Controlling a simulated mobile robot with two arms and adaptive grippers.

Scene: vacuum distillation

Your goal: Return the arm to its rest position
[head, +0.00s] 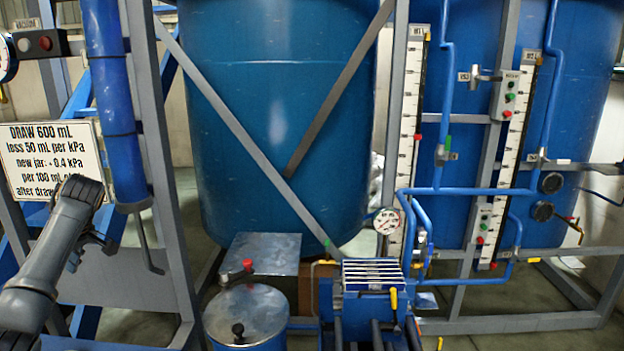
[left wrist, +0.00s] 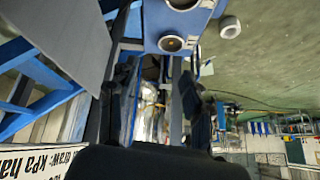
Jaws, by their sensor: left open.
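My left gripper (left wrist: 159,85) is open in the left wrist view, its two dark fingers apart with nothing held between them. In the head view my left arm comes in from the lower left, raised in front of the white sign and the grey frame. Dark gripper parts (head: 88,243) show only partly there, beside the arm link. My right arm and gripper are not in view.
A white text sign (head: 45,160) and a blue vertical pipe (head: 112,100) stand close to my left arm. A large blue tank (head: 285,130) fills the middle. A lidded blue drum (head: 245,318) and a slatted rack (head: 371,274) stand low in front.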

